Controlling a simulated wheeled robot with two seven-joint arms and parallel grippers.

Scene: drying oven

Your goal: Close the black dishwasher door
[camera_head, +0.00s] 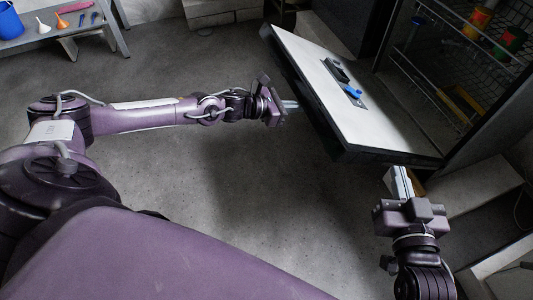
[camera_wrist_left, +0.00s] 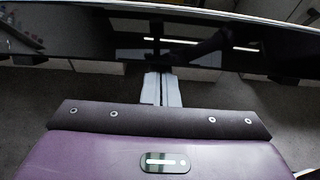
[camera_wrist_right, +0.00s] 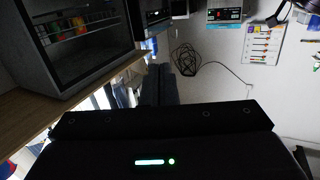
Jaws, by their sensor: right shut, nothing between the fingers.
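The dishwasher door (camera_head: 318,68) stands open, its pale inner face up and its black outer side toward my left arm. A dispenser with a blue part (camera_head: 352,93) is set in that inner face. In the left wrist view the glossy black outer side (camera_wrist_left: 90,45) spans the top and mirrors my fingers. My left gripper (camera_head: 295,105) is shut and empty, its tips at or very near the black side; I cannot tell if they touch. The fingers also show in the left wrist view (camera_wrist_left: 161,78). My right gripper (camera_head: 401,172) is shut and empty, near the door's lower right corner.
The machine's open cavity with a wire rack (camera_head: 465,45) holding colored items is at the upper right. A bench (camera_head: 75,27) with a blue bucket (camera_head: 10,20) is far left. The grey floor between my arms is clear. The right wrist view shows a black wire object (camera_wrist_right: 185,60).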

